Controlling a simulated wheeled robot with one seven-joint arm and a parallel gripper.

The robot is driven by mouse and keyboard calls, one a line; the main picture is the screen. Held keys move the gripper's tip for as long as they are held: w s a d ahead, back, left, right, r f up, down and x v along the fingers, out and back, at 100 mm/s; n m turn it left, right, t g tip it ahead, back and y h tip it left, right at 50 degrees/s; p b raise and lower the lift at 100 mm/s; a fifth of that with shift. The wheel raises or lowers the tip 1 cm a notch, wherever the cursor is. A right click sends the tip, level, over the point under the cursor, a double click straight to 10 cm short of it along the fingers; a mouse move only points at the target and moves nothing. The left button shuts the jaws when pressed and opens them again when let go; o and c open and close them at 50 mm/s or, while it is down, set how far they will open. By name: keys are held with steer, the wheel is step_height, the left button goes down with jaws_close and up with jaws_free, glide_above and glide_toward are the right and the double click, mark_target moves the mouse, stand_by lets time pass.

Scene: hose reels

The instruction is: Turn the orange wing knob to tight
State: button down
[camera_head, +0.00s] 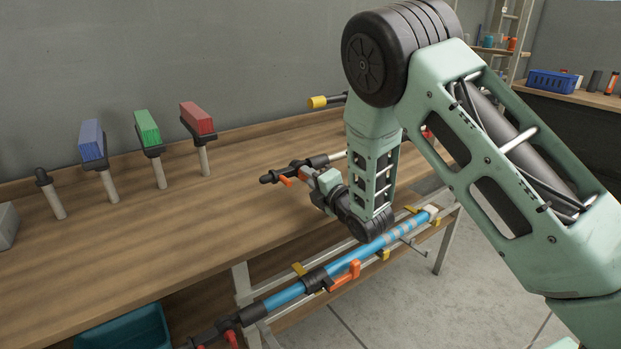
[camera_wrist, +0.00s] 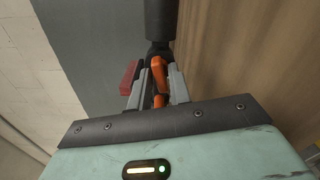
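The orange wing knob (camera_wrist: 159,73) shows in the wrist view between the two grey fingers of my gripper (camera_wrist: 159,88). The fingers lie close on both sides of it. I cannot tell whether they touch it. In the head view my gripper (camera_head: 308,174) is over the right part of the bench. Orange parts of the knob (camera_head: 285,181) show just left of the fingers, on a black fitting (camera_head: 269,179). The fingers and the wrist hide part of the knob and fitting.
Blue (camera_head: 92,140), green (camera_head: 147,127) and red (camera_head: 197,117) blocks stand on posts along the wooden bench (camera_head: 180,225). A blue pipe with an orange lever (camera_head: 346,276) runs along the front edge. A teal bin (camera_head: 125,328) is below. The bench's middle is clear.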

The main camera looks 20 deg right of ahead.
steer(key=shift+f+m+b, duration=0.1)
steer(key=shift+m+b, duration=0.25)
steer(key=shift+m, duration=0.05)
steer(key=m+b, duration=0.4)
steer(key=shift+f, duration=0.1)
steer(key=m+b, duration=0.4)
steer(key=m, duration=0.2)
steer(key=shift+m, duration=0.4)
steer(key=m+b, duration=0.3)
steer(key=m, duration=0.1)
steer(key=shift+m, duration=0.3)
steer(key=m+b, duration=0.1)
steer(key=m, duration=0.3)
steer(key=shift+m+b, duration=0.3)
steer(key=shift+b, duration=0.1)
steer(key=c, duration=1.5)
jaws_free()
